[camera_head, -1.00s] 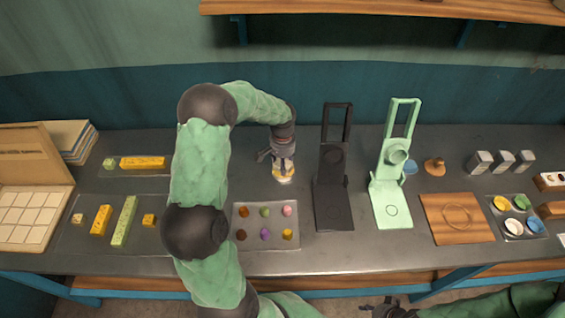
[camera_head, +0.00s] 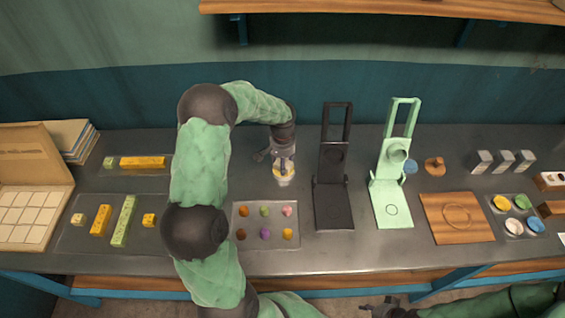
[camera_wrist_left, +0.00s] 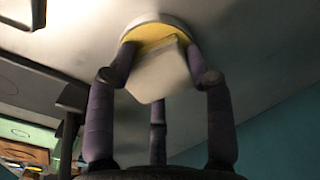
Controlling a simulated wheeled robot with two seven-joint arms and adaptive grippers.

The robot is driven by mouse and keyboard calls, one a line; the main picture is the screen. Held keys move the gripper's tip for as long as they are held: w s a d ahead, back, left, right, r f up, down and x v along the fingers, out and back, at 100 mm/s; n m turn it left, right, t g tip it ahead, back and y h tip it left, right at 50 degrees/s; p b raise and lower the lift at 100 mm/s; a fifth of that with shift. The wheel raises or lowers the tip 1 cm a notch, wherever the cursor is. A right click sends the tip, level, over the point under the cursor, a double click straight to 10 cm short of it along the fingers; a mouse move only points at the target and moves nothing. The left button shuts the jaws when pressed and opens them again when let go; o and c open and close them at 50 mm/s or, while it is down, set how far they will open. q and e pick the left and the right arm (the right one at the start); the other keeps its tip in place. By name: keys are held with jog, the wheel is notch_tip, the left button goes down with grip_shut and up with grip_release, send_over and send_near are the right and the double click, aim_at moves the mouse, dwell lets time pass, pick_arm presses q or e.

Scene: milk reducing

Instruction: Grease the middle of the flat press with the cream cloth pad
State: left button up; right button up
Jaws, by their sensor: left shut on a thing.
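My left gripper (camera_head: 283,160) is shut on the cream cloth pad (camera_wrist_left: 160,75), pointing down over a small white dish (camera_head: 284,183) with yellow contents. In the left wrist view the pad overlaps the yellow in the dish (camera_wrist_left: 146,22); I cannot tell whether it touches. A dark hinged press (camera_head: 333,207) and a light green hinged press (camera_head: 391,207) stand raised open to the right, each with a flat base. I cannot tell which is the flat press. My right gripper (camera_head: 378,309) is at the bottom edge, away from the table; its fingers are too unclear to read.
A tray of several coloured pieces (camera_head: 265,243) lies in front of the dish. A wooden board with a ring (camera_head: 433,205), a wooden knob (camera_head: 435,166) and a tray of coloured discs (camera_head: 513,236) are at the right. Yellow and green blocks (camera_head: 123,221) lie at the left.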

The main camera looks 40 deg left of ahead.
pick_arm(q)
jog(key=shift+r+p, duration=2.35)
jog(key=shift+r, duration=1.15)
